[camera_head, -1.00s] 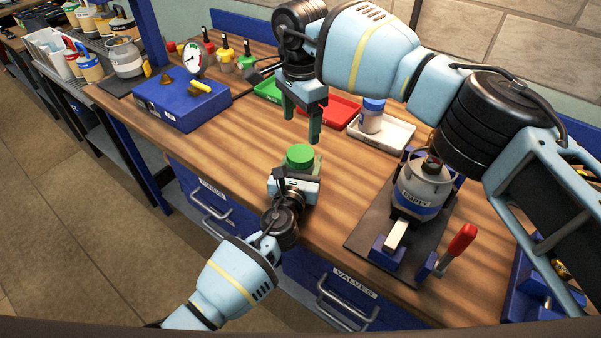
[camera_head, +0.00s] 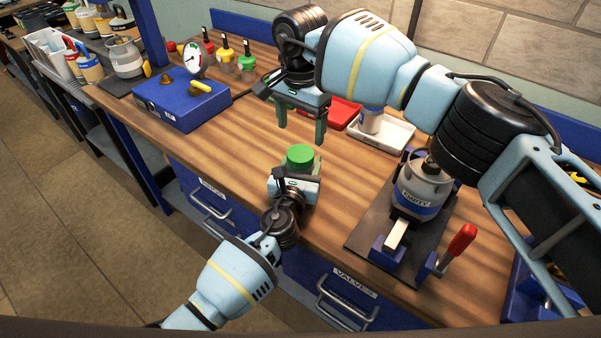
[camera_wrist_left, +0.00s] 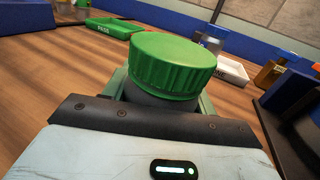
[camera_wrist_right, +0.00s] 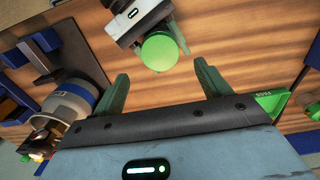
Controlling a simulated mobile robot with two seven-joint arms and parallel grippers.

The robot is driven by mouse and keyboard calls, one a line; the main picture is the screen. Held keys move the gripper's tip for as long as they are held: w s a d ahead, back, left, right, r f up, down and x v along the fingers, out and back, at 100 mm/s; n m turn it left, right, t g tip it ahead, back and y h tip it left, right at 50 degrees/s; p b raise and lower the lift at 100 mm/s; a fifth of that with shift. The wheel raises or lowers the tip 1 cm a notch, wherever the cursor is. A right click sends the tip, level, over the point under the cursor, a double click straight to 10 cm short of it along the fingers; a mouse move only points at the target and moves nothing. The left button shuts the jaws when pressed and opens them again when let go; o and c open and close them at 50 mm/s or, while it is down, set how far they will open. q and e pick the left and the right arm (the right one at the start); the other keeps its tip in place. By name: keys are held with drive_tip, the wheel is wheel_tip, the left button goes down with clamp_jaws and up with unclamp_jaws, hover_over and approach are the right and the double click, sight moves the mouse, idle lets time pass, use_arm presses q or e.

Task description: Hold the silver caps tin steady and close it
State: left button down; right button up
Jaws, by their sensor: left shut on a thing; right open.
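A round container with a ribbed green lid (camera_head: 300,156) stands near the front edge of the bench; the lid is large in the left wrist view (camera_wrist_left: 172,65). Little of its body (camera_wrist_left: 158,98) shows, dark below the lid, so I cannot confirm it is silver. My left gripper (camera_head: 299,172) is shut around this body from the front. The lid sits on top; I cannot tell how tightly. My right gripper (camera_head: 301,130) is open and empty, pointing down above and behind the lid. In the right wrist view the lid (camera_wrist_right: 160,52) shows beyond and between the spread fingers.
Behind the right gripper are a red tray (camera_head: 344,112) and a white tray (camera_head: 392,137) holding a jar. A blue case (camera_head: 182,104) is at the left. A grey canister (camera_head: 424,186) stands in a clamp stand at the right. Bare wood surrounds the container.

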sight(301, 153)
drive_tip(key=shift+f, duration=3.35)
drive_tip(key=shift+c, duration=0.5)
